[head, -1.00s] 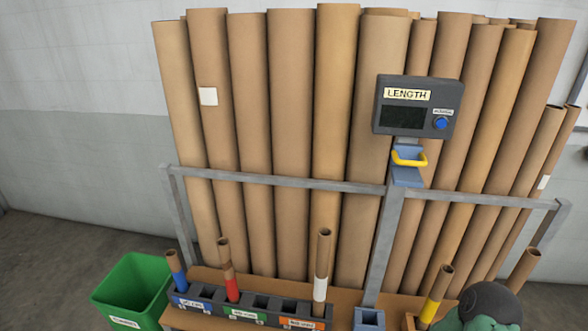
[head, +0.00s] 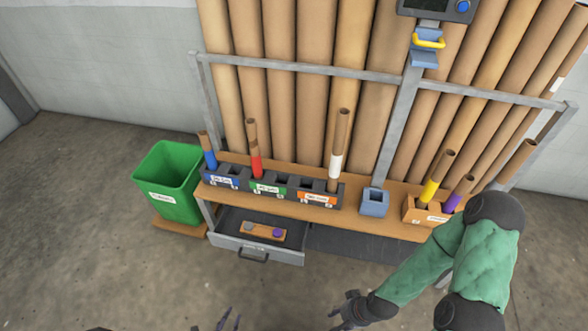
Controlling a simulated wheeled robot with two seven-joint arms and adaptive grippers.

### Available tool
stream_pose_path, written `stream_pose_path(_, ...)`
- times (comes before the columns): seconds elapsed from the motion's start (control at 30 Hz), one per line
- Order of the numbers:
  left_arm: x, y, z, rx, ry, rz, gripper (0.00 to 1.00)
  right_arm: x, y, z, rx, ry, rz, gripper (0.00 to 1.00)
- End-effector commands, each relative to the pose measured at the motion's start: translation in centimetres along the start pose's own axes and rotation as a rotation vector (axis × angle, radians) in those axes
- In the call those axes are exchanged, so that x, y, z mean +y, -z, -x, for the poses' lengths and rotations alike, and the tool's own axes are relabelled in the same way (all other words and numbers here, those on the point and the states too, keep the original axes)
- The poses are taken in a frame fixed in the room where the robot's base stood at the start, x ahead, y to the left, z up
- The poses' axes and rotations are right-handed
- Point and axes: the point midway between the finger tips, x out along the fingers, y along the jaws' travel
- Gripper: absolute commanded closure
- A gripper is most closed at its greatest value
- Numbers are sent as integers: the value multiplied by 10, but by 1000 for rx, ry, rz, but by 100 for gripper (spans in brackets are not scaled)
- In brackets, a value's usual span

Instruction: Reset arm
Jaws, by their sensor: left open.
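My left gripper (head: 229,321) shows only its fingertips at the bottom edge, left of the middle. They are apart and empty. My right gripper (head: 343,307) is at the bottom, in front of and below the bench, with its dark fingers pointing left. It is small and angled, so its opening is unclear, and I see nothing held in it. My green-sleeved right arm (head: 435,265) bends down from the right and covers part of the bench's right end. Both grippers are apart from the bench.
The bench (head: 285,206) carries a dark rack (head: 240,187) of short tubes, a blue-grey holder (head: 374,202) and a wooden box (head: 417,212). An open drawer (head: 284,255) juts out below. A green bin (head: 160,188) stands left. Tall tubes lean behind a rail (head: 300,64). Floor at left is clear.

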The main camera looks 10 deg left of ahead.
Motion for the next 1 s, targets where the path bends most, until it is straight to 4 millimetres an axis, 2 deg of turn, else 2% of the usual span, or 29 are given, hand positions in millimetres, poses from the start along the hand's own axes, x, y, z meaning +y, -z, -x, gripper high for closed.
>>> stream_pose_path(0.37,-17,0,-42,33,-174,304,54,-3,-1,8,-2,0,0,60)
stream_pose_path(0.53,-35,14,-70,22,-333,549,54,-5,-2,13,-2,0,0,60)
stream_pose_path(0.67,-55,35,-86,-30,-488,773,54,-6,-2,18,-2,0,0,60)
stream_pose_path(0.8,-79,66,-93,-131,-650,999,54,-8,-2,24,-2,0,0,60)
stream_pose_path(1.0,-117,118,-78,-360,-856,1289,54,-11,-2,31,-2,0,0,60)
